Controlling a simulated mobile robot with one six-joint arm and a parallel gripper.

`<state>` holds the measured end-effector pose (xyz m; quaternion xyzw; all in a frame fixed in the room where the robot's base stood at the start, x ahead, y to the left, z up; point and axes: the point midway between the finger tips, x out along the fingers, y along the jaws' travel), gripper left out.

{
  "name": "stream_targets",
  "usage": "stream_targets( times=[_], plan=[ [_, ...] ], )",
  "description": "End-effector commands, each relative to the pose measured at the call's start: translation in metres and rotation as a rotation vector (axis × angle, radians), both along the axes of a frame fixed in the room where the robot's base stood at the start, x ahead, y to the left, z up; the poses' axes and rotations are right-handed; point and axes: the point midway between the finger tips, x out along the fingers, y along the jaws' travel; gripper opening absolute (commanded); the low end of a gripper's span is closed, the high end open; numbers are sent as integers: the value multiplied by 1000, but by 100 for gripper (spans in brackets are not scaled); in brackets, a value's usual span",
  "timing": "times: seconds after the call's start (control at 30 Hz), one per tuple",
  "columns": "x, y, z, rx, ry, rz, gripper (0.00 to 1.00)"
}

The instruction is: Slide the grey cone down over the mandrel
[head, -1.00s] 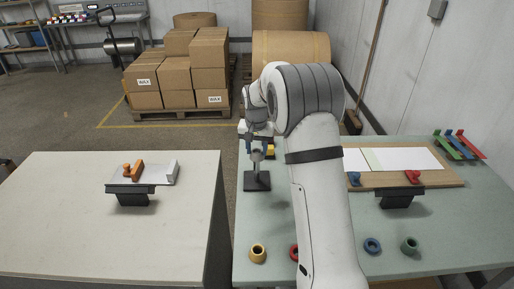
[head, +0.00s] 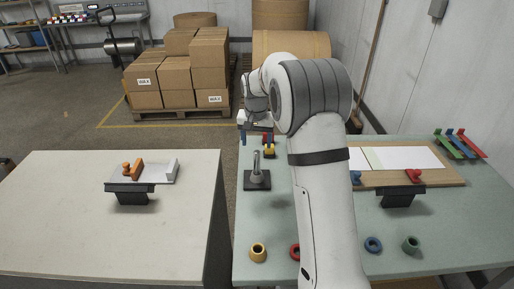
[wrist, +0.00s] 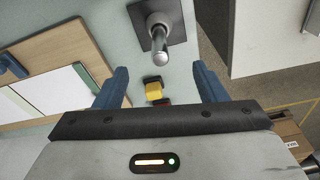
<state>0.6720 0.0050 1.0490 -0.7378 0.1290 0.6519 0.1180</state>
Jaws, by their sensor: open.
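The mandrel (head: 257,157) is an upright metal rod on a dark square base (head: 250,187) near the left edge of the green-topped table. It also shows at the top of the wrist view (wrist: 159,42). The grey cone (head: 258,179) appears to sit around the lower part of the rod, near the base; it shows only small, and whether it touches the base I cannot tell. My gripper (head: 257,138) is open and empty, above and beyond the mandrel in the head view. In the wrist view its blue fingers (wrist: 162,74) are apart, with the mandrel ahead of them.
A yellow block (head: 269,151) stands behind the mandrel. Yellow (head: 258,253), red (head: 294,252), blue (head: 372,246) and green (head: 410,244) rings lie along the front. A board with paper (head: 440,180) lies at right. A pale table (head: 70,220) stands left across a gap.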

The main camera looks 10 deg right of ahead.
Motion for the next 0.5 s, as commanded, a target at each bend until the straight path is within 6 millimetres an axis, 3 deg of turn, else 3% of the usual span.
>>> stream_targets(
  times=[0.2, 0.5],
  plan=[
    [-3, 1, 32, 0, -3, 0, 65],
    [-5, 1, 42, 0, 0, 0, 65]
  ],
)
